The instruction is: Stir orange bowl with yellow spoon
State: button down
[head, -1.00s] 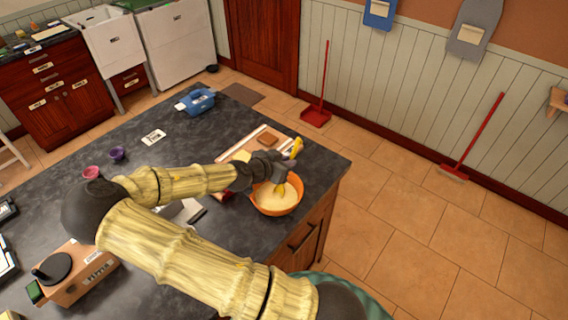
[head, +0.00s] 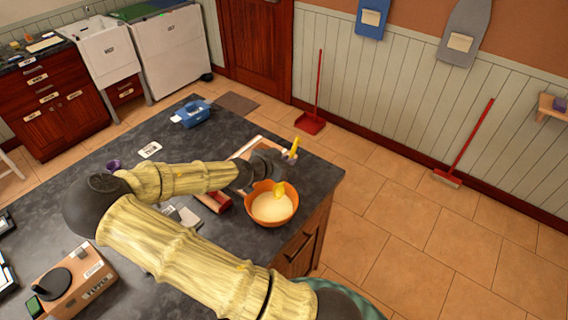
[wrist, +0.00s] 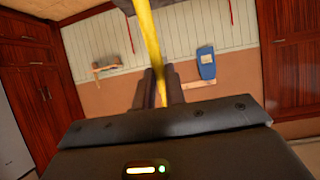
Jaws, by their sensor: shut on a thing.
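The orange bowl (head: 262,217) stands on the dark countertop near its right edge, with pale contents inside. My gripper (head: 286,158) is just beyond and above the bowl's far rim. It is shut on the yellow spoon (head: 294,146), whose upper end sticks up above the fingers. The spoon's lower part shows inside the bowl, over the pale contents at the far side. In the wrist view the yellow spoon (wrist: 148,40) runs up from between my dark fingers (wrist: 160,90). The depth of its tip in the contents cannot be told.
A board (head: 247,147) lies behind my gripper, partly hidden by it. A red-handled thing (head: 214,201) lies left of the bowl. A blue container (head: 192,113) stands at the far counter end. A brown device (head: 75,285) is at lower left. Floor is open at right.

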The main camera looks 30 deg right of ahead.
aim_at(294, 147)
jog(key=shift+w+d+r+p, duration=0.2)
jog(key=shift+d+r+p, duration=0.1)
jog(key=shift+r, duration=0.3)
jog(key=shift+s+d+r+p, duration=0.15)
jog(key=shift+r+p, duration=0.15)
jog(key=shift+r, duration=0.25)
jog(key=shift+w+d+r+p, duration=0.25)
jog(key=shift+d+r+p, duration=0.2)
jog(key=shift+r, duration=0.25)
jog(key=shift+r+p, duration=1.5)
jog(key=shift+r, duration=0.55)
